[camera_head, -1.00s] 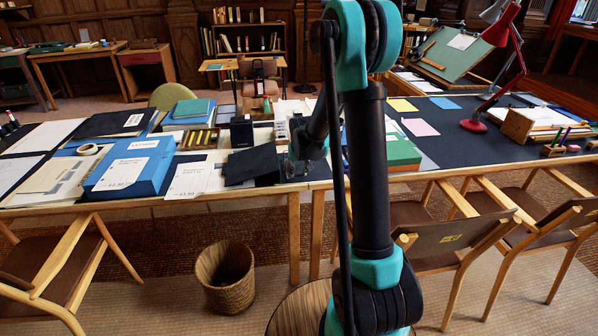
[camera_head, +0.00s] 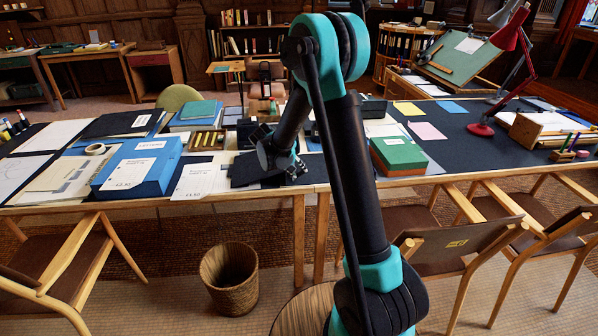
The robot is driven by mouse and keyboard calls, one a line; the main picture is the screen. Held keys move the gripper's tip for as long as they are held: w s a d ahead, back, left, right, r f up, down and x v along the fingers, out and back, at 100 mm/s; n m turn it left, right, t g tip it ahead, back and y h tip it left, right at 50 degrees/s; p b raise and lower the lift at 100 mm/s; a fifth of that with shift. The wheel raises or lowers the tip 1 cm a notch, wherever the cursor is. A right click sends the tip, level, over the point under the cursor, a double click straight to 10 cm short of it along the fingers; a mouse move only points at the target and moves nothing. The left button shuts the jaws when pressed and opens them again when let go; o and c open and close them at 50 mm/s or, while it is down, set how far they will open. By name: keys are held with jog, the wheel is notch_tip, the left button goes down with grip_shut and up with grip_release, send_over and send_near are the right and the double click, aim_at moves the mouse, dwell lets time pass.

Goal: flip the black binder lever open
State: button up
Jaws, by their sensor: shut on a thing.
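The black binder (camera_head: 243,171) lies on the near edge of the long table, right of the blue box file. My gripper (camera_head: 293,170) is low over the binder's right part, its fingers pointing down and to the right. The fingers are shut on a small part at the binder, seemingly the lever. The lever itself is too small and too covered by the gripper to make out.
A blue box file (camera_head: 138,168) and white papers (camera_head: 194,180) lie left of the binder. A green box (camera_head: 398,156) stands to the right, past my arm. A wicker basket (camera_head: 230,280) and wooden chairs (camera_head: 455,245) stand in front of the table.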

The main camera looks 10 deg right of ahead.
dwell(0.4)
jog(key=o, duration=1.2)
jog(key=shift+c, duration=0.2)
